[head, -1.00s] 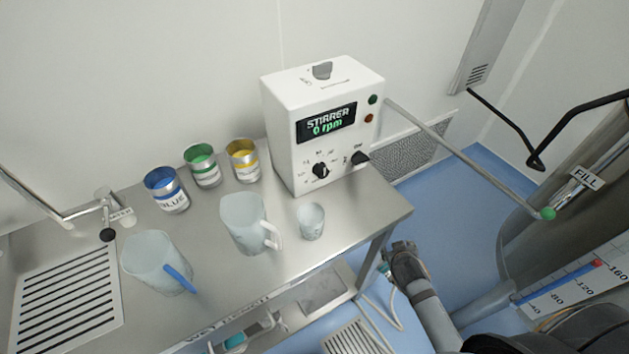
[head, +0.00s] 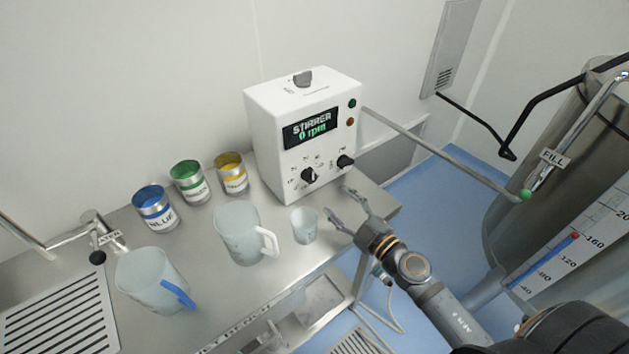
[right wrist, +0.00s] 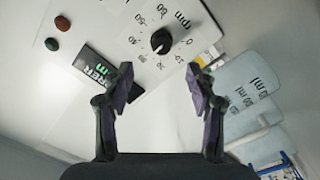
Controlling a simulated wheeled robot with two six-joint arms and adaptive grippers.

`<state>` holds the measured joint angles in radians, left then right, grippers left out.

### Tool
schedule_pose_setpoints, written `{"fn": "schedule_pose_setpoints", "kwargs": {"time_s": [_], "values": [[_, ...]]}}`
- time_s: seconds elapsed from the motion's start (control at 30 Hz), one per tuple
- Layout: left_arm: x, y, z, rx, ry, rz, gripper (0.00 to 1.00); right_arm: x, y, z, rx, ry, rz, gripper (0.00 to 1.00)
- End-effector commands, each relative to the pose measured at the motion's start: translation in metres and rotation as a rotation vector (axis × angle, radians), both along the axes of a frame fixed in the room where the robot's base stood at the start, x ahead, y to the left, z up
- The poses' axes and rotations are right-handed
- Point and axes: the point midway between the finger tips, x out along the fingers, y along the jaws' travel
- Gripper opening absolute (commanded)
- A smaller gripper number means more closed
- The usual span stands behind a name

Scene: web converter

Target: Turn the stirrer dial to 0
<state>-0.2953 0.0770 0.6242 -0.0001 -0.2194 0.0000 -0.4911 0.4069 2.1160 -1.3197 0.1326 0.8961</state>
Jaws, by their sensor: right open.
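My right gripper (head: 338,203) is open and empty, in front of and below the dials, apart from the box. In the right wrist view a black dial (right wrist: 161,41) with numbers and an rpm label lies beyond the open fingers (right wrist: 160,72). Its exact setting is too small to tell. My left gripper is not in view.
A small clear beaker (head: 304,226) stands left of my right gripper, beside a white-handled jug (head: 238,232). Blue (head: 155,209), green (head: 189,183) and yellow (head: 231,174) cans line the wall.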

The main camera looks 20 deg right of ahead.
Motion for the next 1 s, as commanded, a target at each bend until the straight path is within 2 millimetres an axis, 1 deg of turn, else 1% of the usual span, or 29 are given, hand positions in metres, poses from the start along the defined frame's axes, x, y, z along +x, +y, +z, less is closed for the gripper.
{"fn": "schedule_pose_setpoints", "kwargs": {"time_s": [0.07,0.17,0.27,0.33,0.47,0.6,0.7,0.8,1.0], "values": [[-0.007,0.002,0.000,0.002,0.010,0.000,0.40,-0.001,0.002,-0.002,-0.007,0.004,0.014,0.57],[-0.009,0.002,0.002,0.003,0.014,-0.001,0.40,0.002,0.002,0.000,-0.005,0.002,0.011,0.57],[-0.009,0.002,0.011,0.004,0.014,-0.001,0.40,0.013,0.005,0.004,-0.002,-0.001,0.006,0.57],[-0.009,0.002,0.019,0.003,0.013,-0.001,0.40,0.025,0.010,0.006,0.001,-0.002,0.006,0.57],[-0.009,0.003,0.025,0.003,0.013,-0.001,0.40,0.053,0.021,0.004,0.001,-0.001,0.008,0.57],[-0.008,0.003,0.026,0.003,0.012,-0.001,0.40,0.078,0.030,0.002,-0.001,0.000,0.010,0.57],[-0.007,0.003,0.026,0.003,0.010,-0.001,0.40,0.090,0.034,0.000,-0.003,0.000,0.010,0.57],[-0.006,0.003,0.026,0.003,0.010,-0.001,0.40,0.096,0.037,-0.001,-0.004,0.002,0.010,0.57],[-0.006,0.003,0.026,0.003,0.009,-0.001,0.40,0.098,0.038,-0.001,-0.005,0.001,0.010,0.57]]}}
